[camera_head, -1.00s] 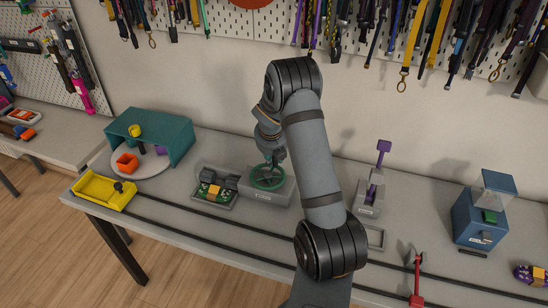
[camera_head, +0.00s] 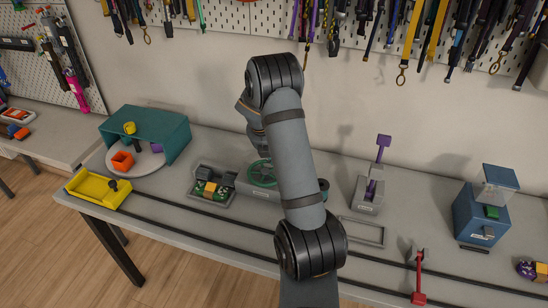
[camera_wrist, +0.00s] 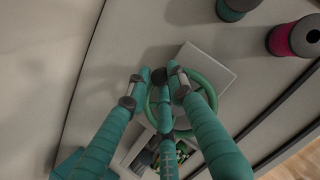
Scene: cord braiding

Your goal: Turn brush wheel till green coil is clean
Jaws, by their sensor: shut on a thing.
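The brush wheel (camera_head: 262,174) is a green spoked wheel on the grey brush unit at mid table. In the wrist view the wheel (camera_wrist: 209,82) sits among the teal fingers of my gripper (camera_wrist: 158,80). My gripper (camera_head: 262,155) is shut on the wheel; the exact contact is partly hidden. The green coil (camera_head: 207,188) lies in the grey tray left of the wheel, beside a yellow block and dark brush blocks. It is small and speckled with black, and the fingers partly cover it in the wrist view.
A teal shelter (camera_head: 176,140) with a round plate and a yellow tray (camera_head: 98,191) stand on the left. A grey stand with a purple lever (camera_head: 382,148) and a blue machine (camera_head: 470,218) are on the right. Spools (camera_wrist: 293,40) stand near the wheel.

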